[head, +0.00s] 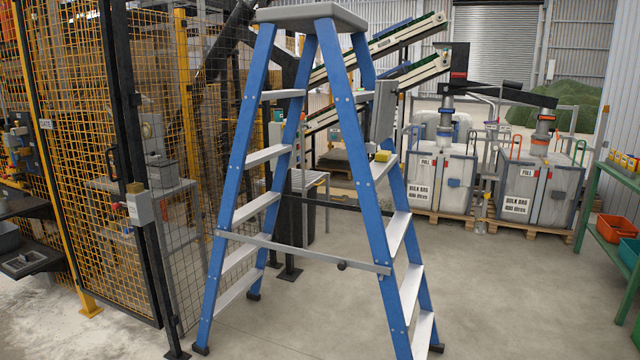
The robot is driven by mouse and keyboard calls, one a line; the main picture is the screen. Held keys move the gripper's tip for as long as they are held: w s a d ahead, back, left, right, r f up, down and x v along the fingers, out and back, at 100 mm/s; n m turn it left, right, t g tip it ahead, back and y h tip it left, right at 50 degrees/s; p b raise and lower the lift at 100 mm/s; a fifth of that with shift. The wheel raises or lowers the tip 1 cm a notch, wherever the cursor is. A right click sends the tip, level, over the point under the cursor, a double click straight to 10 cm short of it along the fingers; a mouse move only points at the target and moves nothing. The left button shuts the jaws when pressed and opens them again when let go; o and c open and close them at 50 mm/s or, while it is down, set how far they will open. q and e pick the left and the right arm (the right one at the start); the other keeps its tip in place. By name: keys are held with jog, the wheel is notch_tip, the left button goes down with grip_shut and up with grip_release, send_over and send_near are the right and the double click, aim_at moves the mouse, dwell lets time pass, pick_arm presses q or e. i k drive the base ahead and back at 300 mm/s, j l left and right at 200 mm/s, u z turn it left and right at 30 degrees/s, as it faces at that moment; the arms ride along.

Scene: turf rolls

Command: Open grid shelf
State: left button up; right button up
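I cannot tell for certain which thing is the grid shelf. A yellow wire-grid enclosure (85,120) with dark posts stands at the left. A black-framed mesh panel (215,150) stands beside it, partly behind the ladder. A green shelf unit (592,190) stands at the right edge, partly cut off. Neither of my grippers is in view.
A blue stepladder (357,130) stands open in front, a yellow item (383,156) on one step. Bulk bags (440,182) on pallets and conveyors (400,45) stand behind. Orange (616,228) and green (630,252) bins are at the right. The floor (510,290) right of the ladder is clear.

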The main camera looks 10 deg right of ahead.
aim_at(311, 178)
jog(key=z, duration=0.25)
jog(key=i+l+z, duration=0.15)
jog(key=l, duration=0.25)
jog(key=i+l+z, duration=0.15)
jog(key=l, duration=0.25)
jog(key=i+l+z, duration=0.15)
jog(key=l, duration=0.2)
jog(key=i+l+z, duration=0.9)
jog(key=i+z, duration=0.3)
jog(key=i+l, duration=0.15)
jog(key=i, duration=0.75)
jog(key=i+u, duration=0.3)
jog(key=i, duration=0.4)
jog(key=i+l+u, duration=0.1)
jog(key=i+u, duration=0.2)
jog(key=i, duration=0.45)
jog(key=i+l+u, duration=0.2)
jog(key=i, duration=1.2)
jog(key=i+j+u, duration=0.1)
jog(key=i+u, duration=0.7)
jog(key=i+l+u, duration=0.35)
jog(key=i, duration=0.15)
jog(key=i+j+u, duration=0.15)
jog(key=i+u, duration=0.65)
jog(key=k+j, duration=0.05)
